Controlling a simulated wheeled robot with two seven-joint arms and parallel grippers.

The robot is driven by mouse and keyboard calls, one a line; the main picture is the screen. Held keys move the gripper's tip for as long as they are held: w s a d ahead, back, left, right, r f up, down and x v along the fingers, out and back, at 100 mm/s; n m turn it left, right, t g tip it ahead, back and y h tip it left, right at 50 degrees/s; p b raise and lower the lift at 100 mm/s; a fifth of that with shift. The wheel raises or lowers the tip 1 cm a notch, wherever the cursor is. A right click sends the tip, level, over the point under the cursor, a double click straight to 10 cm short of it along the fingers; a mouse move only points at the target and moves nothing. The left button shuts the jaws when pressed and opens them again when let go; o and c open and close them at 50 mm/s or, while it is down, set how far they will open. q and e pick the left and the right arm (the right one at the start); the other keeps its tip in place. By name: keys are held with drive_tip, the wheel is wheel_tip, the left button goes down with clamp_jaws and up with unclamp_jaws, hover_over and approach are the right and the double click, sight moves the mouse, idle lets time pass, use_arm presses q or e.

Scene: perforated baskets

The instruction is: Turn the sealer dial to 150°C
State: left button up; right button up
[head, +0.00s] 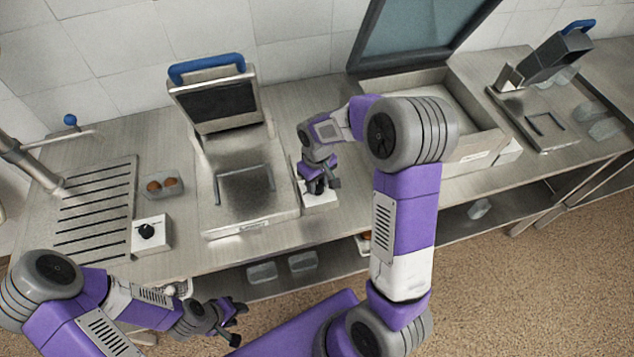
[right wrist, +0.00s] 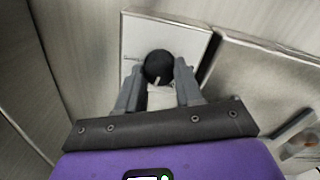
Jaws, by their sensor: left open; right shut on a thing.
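My right gripper (head: 320,184) reaches down to a white control box (head: 321,202) between two appliances on the steel counter. In the right wrist view my right gripper (right wrist: 158,80) is shut on a round black dial (right wrist: 158,65) with a light pointer mark, one finger on each side. The white box (right wrist: 150,35) carries the dial on its face. The dial's scale numbers are too small to read. My left gripper (head: 232,312) is open and empty, low in front of the counter.
A machine with a blue-handled raised lid (head: 220,105) stands left of the box. An open-lidded steel unit (head: 470,150) is at its right. Another white box with a black knob (head: 148,232), a small tray with brown items (head: 162,186) and a slotted drain (head: 95,205) lie further left.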

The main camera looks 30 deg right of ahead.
sight(317, 185)
drive_tip(key=shift+m, duration=1.7)
drive_tip(key=o, duration=1)
drive_tip(key=shift+o, duration=0.2)
drive_tip(key=shift+r, duration=0.15)
wheel_tip(317, 185, up, 7)
drive_tip(key=shift+r+p, duration=0.2)
drive_tip(key=shift+p, duration=0.25)
